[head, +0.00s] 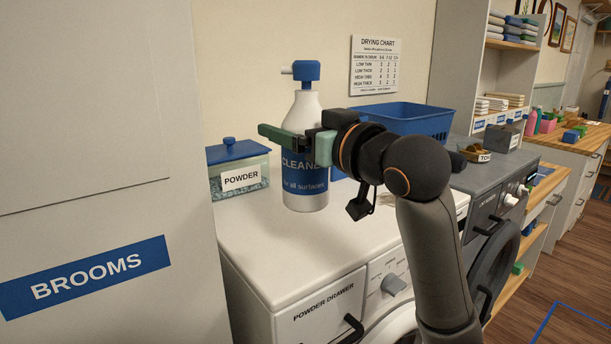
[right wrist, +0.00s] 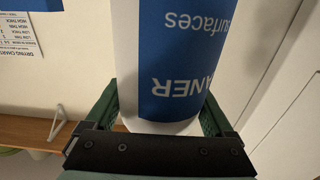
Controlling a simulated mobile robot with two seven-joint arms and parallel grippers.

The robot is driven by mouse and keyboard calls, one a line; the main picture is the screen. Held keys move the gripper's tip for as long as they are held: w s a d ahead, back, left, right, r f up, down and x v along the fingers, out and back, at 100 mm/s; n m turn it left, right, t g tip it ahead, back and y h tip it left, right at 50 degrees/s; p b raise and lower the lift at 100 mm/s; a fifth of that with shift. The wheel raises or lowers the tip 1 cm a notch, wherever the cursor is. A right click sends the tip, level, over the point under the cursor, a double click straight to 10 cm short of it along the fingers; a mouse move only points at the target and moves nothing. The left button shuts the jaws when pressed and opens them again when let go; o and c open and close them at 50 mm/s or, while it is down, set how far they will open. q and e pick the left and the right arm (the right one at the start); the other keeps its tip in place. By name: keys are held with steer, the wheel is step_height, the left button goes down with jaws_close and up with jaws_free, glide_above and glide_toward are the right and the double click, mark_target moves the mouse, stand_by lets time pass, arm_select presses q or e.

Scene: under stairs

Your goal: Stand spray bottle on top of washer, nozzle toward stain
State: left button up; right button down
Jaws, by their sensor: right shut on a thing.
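The spray bottle (head: 304,187) is white with a blue CLEANER label and a blue spray head. It looks upright over the white washer's top (head: 258,238); I cannot tell for sure whether its base touches. Its white nozzle tip points left in the head view. My right gripper (head: 290,141) is shut on the bottle's upper body, below the neck. The bottle (right wrist: 172,60) also shows upside down between the fingers in the right wrist view. A small brownish patch (head: 387,199) lies on the washer, partly behind my arm; I cannot tell if it is the stain. My left gripper is not in view.
A POWDER box (head: 238,178) with a blue lid stands just left of the bottle. A blue basket (head: 425,119) stands behind my right wrist. A grey machine (head: 485,180) adjoins on the right. The BROOMS cabinet (head: 90,150) bounds the left. The washer's front-left top is clear.

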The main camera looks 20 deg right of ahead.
steer(key=w+d+f, duration=0.4)
steer(key=w+f, duration=0.4)
steer(key=f, duration=0.2)
steer(key=shift+w+d+f+p, duration=0.15)
steer(key=shift+w+f+p, duration=0.05)
steer(key=shift+f+p, duration=0.2)
steer(key=shift+f, duration=0.15)
steer(key=shift+c, duration=0.3)
jaws_free()
steer(key=shift+o, duration=0.3)
